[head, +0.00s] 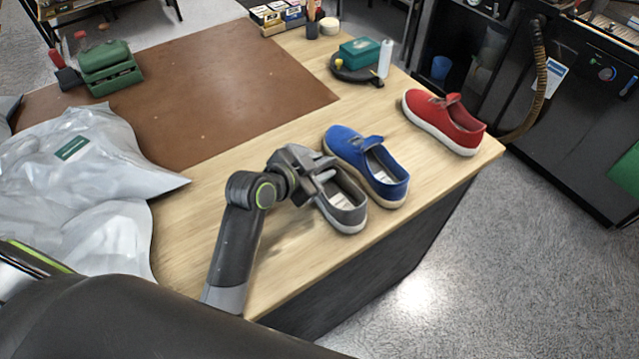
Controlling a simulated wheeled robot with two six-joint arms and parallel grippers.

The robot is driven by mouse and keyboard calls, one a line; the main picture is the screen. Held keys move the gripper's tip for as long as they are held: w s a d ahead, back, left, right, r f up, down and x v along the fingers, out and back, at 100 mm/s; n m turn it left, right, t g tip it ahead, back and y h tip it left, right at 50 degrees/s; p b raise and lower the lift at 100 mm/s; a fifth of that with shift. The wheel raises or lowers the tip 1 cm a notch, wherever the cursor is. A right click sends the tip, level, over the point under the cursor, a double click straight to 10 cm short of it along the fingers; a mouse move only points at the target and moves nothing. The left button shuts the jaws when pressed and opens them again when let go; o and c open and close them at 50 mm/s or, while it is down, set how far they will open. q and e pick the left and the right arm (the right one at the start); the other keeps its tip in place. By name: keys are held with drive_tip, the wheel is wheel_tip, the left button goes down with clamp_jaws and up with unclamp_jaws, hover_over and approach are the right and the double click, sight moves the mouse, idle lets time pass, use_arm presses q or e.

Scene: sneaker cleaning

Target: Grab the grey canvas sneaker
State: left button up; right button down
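The grey canvas sneaker (346,212) stands on the wooden table near its front edge, with its heel toward the lower right. My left gripper (325,177) is at its toe end and covers much of the front of the shoe. The fingers overlap the shoe in the head view, and I cannot tell whether they are closed on it. The sneaker appears to rest on the table. My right gripper is not in view.
A blue sneaker (372,168) stands close beside the grey one, and a red sneaker (446,122) is farther right. Silvery plastic bags (115,160) lie at left beside a brown mat (210,100). A green box (360,51) sits at the back.

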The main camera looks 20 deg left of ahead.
use_arm(q)
clamp_jaws()
drive_tip(key=shift+r, duration=0.15)
idle(0.4)
